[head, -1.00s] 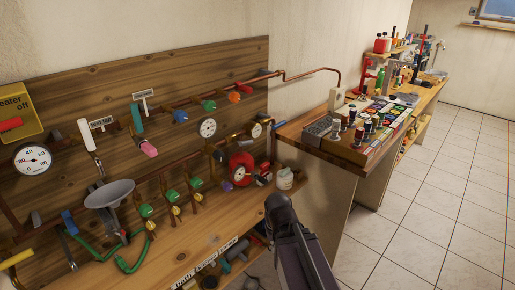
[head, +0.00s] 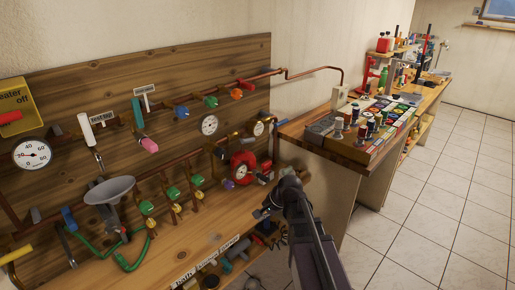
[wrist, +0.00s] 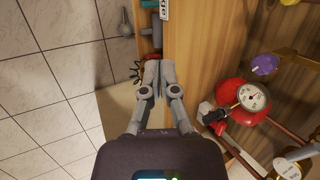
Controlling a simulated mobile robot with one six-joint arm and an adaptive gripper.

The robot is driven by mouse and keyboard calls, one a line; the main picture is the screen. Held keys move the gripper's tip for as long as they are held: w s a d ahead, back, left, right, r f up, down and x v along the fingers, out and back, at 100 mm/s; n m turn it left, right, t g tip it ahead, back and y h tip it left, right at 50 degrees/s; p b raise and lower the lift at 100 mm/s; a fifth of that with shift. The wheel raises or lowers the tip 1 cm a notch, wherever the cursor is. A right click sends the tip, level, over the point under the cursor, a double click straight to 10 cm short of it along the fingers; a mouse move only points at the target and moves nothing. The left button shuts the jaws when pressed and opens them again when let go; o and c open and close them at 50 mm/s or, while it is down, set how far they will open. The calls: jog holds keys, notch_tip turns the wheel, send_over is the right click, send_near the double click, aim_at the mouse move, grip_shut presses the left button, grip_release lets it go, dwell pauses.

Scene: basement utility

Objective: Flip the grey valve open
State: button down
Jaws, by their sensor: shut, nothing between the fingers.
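My gripper (head: 266,209) is shut and empty, in front of the right end of the wooden bench. In the wrist view my gripper (wrist: 160,68) shows its two fingers together above the bench edge, touching nothing that I can make out. A small grey fitting (wrist: 207,113) sits beside the red round vessel (wrist: 232,92), to the right of my fingers; the vessel also shows in the head view (head: 243,168). I cannot tell which grey part is the valve.
The pipe board (head: 70,105) carries gauges, copper pipes, green-handled valves (head: 173,192) and a grey funnel (head: 108,190). Loose fittings lie on a lower shelf (head: 190,284). A cluttered workbench (head: 345,147) stands to the right. The tiled floor (head: 440,220) is open.

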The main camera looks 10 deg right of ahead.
aim_at(246, 140)
jog(key=w+d+r+m+t+y+b, duration=0.1)
jog(key=w+d+r+m+t, duration=0.2)
jog(key=w+m, duration=0.4)
jog(key=w+d+r+m+t+y+b, duration=0.1)
jog(key=w+d+r+m+t+y, duration=0.1)
jog(key=w+m, duration=0.5)
jog(key=w+d+r+m+t+y, duration=0.1)
jog(key=w+d+r+m+t, duration=0.3)
jog(key=w+d+m, duration=0.2)
jog(key=shift+w+r+m+y+b, duration=0.25)
jog(key=shift+w+m+y+b, duration=0.2)
jog(key=shift+m, duration=0.25)
jog(key=shift+w+a, duration=0.1)
jog(key=shift+w, duration=0.05)
jog(key=w+r+x, duration=0.1)
jog(key=r+x, duration=0.1)
jog(key=x, duration=1)
jog(key=shift+w+r, duration=0.25)
jog(key=shift+r, duration=0.1)
